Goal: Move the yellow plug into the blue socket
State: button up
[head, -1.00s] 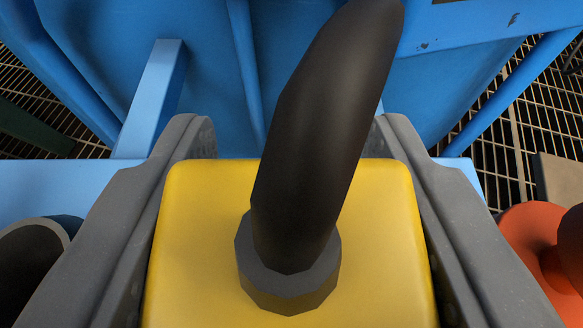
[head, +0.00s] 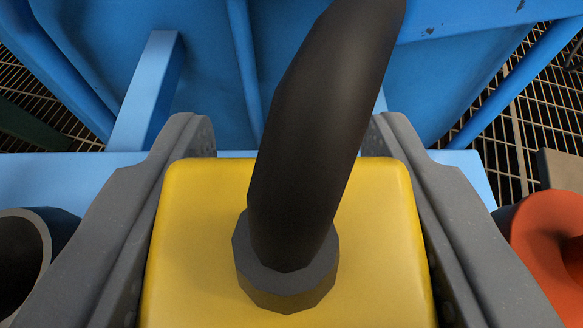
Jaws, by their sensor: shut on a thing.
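The yellow plug (head: 385,245) is a rounded yellow block in the lower middle of the head view. A thick black cable (head: 310,130) rises from a dark collar on its face and bends up to the right. My gripper (head: 292,150) has its two grey fingers on the left and right sides of the plug, shut on it. Blue structure lies behind the plug, but I cannot make out a socket opening. The plug hides whatever is directly behind it.
A light blue ledge (head: 60,178) and strut (head: 148,95) stand behind the plug, before a large blue panel (head: 205,75). A dark round pipe end (head: 35,245) is at lower left. An orange round part (head: 540,240) is at lower right. Metal grating (head: 535,120) shows beyond.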

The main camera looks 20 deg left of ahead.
jog(key=o, duration=0.7)
jog(key=p+v, duration=0.2)
jog(key=v, duration=0.9)
dwell(0.5)
